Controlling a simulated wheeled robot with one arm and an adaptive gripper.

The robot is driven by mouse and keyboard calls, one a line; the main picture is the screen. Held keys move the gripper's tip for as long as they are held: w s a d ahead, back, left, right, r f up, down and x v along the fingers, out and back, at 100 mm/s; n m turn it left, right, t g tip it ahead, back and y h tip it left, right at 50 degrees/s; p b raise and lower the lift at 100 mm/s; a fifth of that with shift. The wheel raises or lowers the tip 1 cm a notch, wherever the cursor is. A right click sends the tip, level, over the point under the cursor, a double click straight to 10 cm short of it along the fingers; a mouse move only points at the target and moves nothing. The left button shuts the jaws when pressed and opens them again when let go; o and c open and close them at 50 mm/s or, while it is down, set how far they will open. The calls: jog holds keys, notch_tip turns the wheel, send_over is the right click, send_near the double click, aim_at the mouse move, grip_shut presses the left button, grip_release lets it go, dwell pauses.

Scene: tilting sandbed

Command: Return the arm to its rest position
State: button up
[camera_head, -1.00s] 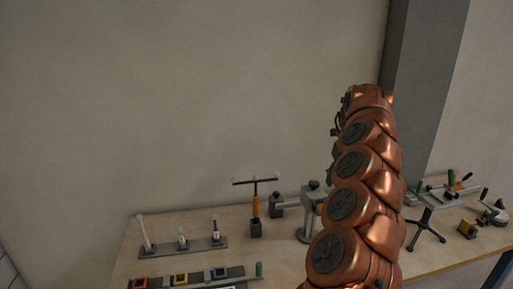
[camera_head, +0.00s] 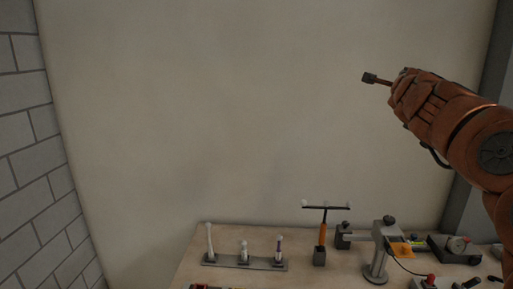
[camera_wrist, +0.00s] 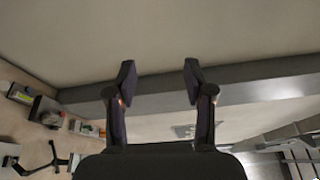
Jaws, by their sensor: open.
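My copper arm (camera_head: 455,115) enters from the right edge in the head view and reaches up and left, high above the bench and in front of the bare wall. A small dark piece sticks out at its far end. In the wrist view my gripper (camera_wrist: 158,82) has its two dark fingers spread wide apart. Nothing is between them, and only wall and a grey beam lie beyond. My gripper touches nothing that I can see. The lower part of my arm is cut off by the frame.
The wooden bench (camera_head: 215,257) runs along the bottom. It bears a rack (camera_head: 245,262) with upright white-topped pieces, an orange-handled T-shaped tool (camera_head: 323,235) and a grey stand (camera_head: 380,255). A brick wall (camera_head: 30,150) is at left. The space above the bench's left is free.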

jog(key=s+a+n+t+y, duration=0.1)
jog(key=s+a+n+y, duration=0.1)
jog(key=a+n+y, duration=0.6)
jog(key=s+a+n+t+y, duration=0.15)
jog(key=a+n, duration=0.25)
jog(key=a, duration=0.9)
jog(key=s+a+f+n+g+y, duration=0.55)
jog(key=s+a+f+n, duration=0.3)
jog(key=a+f, duration=0.35)
jog(key=s+a+f+n+g+h, duration=0.15)
jog(key=s+f+n+g, duration=0.45)
jog(key=s+f, duration=1.2)
jog(key=s+d+f+m+g+h, duration=0.1)
jog(key=s+d+f+g+h, duration=0.2)
jog(key=s+d+f, duration=0.3)
jog(key=s+d+f+g+h, duration=0.3)
jog(key=s+d+f+g, duration=0.3)
jog(key=s, duration=0.9)
jog(key=shift+d+f+m, duration=0.35)
jog(key=shift+f, duration=0.3)
